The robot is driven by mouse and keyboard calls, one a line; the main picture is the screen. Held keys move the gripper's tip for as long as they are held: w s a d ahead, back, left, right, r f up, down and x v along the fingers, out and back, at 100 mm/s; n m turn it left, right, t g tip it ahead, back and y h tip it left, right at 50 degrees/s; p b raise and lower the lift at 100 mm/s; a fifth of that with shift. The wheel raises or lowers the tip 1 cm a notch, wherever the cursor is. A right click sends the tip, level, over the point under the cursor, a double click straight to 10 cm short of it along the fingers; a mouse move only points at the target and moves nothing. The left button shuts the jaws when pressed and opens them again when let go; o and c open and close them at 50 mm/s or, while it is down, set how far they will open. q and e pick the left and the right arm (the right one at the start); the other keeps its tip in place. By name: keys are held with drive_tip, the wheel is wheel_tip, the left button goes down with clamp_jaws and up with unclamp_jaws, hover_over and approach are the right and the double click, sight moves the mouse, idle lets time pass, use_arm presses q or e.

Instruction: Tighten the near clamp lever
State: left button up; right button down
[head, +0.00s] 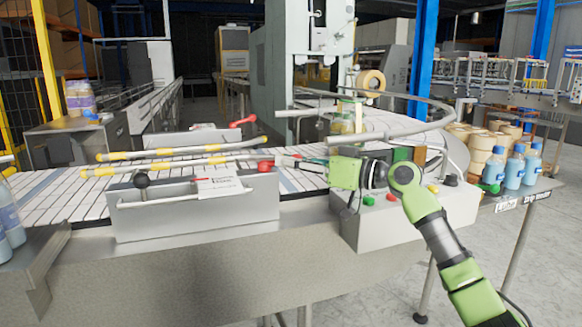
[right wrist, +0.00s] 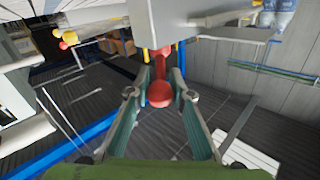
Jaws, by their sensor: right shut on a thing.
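The near clamp lever (head: 265,167) is red and sits at the top right of the near grey bracket, beside the conveyor. My right gripper (head: 278,162) reaches it from the right. In the right wrist view the red lever with its round knob (right wrist: 159,94) lies between the two fingers, and the gripper is shut on it. A second red lever (head: 243,121) stands on the far side of the conveyor, apart from the gripper. My left gripper is not in view.
The near bracket (head: 190,218) carries a black knob (head: 141,179), a white tag (head: 218,182) and a handle bar. Yellow-tipped guide rails (head: 180,162) run over the white conveyor. A button box (head: 385,226) stands under my right arm. Blue-capped bottles (head: 514,170) stand at the right.

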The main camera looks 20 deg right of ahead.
drive_tip(key=shift+d, duration=0.1)
drive_tip(key=c, duration=1.8)
unclamp_jaws()
drive_tip(key=v, duration=1.2)
